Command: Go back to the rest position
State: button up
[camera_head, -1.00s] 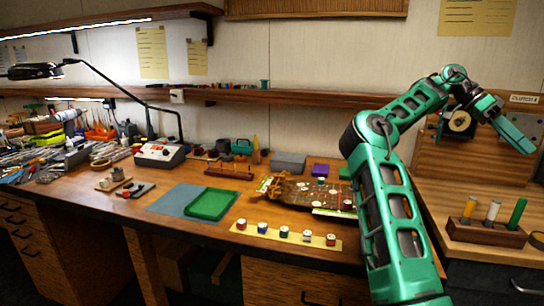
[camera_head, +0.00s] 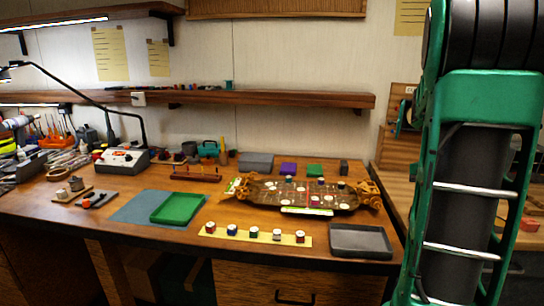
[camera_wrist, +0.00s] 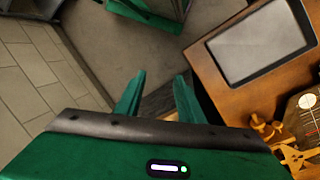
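My green arm stands large and close along the right side of the head view, and my gripper is out of that view. In the wrist view my gripper (camera_wrist: 158,92) has its two green fingers apart with nothing between them. It points down past the front edge of the wooden workbench (camera_wrist: 240,95), over the floor. The racecar chassis (camera_head: 300,193) lies on the bench, in the middle of the head view. A corner of it also shows at the lower right of the wrist view (camera_wrist: 303,108).
A grey tray (camera_head: 360,240) lies at the bench's front right; it also shows in the wrist view (camera_wrist: 258,42). A green tray (camera_head: 178,208) on a blue mat (camera_head: 135,208) and a yellow strip (camera_head: 255,235) with several small parts lie to its left. A shelf (camera_head: 260,98) runs above.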

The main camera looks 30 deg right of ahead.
jog(key=s+a+f+n+t, duration=0.1)
jog(key=a+n, duration=0.3)
jog(key=a, duration=0.7)
jog(key=s+a+f+n+t, duration=0.1)
jog(key=a+f+n, duration=0.3)
jog(key=a, duration=0.7)
jog(key=shift+s+a+n+t+h, duration=0.3)
jog(key=shift+s+n+t, duration=0.1)
jog(key=shift+s+n, duration=0.25)
jog(key=shift+w+d, duration=0.1)
jog(key=shift+w, duration=0.05)
jog(key=shift+c, duration=0.5)
